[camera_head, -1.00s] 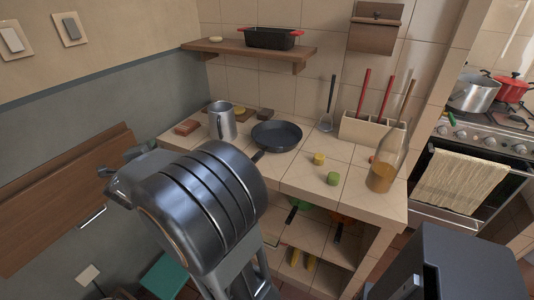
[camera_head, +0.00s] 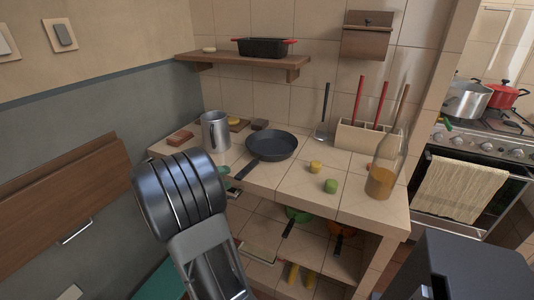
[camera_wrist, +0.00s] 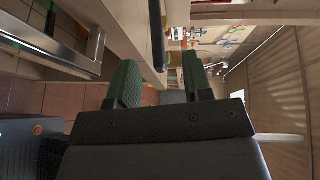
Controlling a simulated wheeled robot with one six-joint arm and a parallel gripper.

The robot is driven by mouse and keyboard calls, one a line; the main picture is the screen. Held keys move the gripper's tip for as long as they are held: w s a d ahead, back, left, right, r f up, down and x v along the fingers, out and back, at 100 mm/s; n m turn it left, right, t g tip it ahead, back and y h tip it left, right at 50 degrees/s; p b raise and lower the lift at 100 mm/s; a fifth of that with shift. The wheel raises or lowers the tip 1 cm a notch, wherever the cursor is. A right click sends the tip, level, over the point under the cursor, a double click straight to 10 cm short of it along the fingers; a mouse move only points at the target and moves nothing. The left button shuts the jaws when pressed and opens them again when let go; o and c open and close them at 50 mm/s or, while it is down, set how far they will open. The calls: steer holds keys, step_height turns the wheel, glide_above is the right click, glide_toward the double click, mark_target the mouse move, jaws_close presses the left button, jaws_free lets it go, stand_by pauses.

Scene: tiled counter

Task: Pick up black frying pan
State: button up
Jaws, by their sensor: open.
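The black frying pan (camera_head: 272,145) lies flat on the tiled counter (camera_head: 300,182), its handle (camera_head: 245,171) pointing toward the front edge and slightly left. In the wrist view my gripper (camera_wrist: 160,66) shows two green-padded fingers spread apart, with nothing clamped between them. A long dark bar (camera_wrist: 157,35) shows beyond the gap between the fingers; it looks like the pan's handle, seen end-on past the counter edge. In the head view my arm's wrist is left of and in front of the pan, and it hides most of my gripper.
A metal mug (camera_head: 215,131) stands left of the pan. Yellow (camera_head: 315,167) and green (camera_head: 331,186) items and a bottle (camera_head: 385,165) are to the right. A utensil holder (camera_head: 365,139) stands behind. A shelf (camera_head: 245,62) with a black pot (camera_head: 266,47) hangs above.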

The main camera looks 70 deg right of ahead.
mark_target(238, 174)
steer(key=shift+x, duration=3.15)
steer(key=shift+f, duration=0.2)
jaws_close()
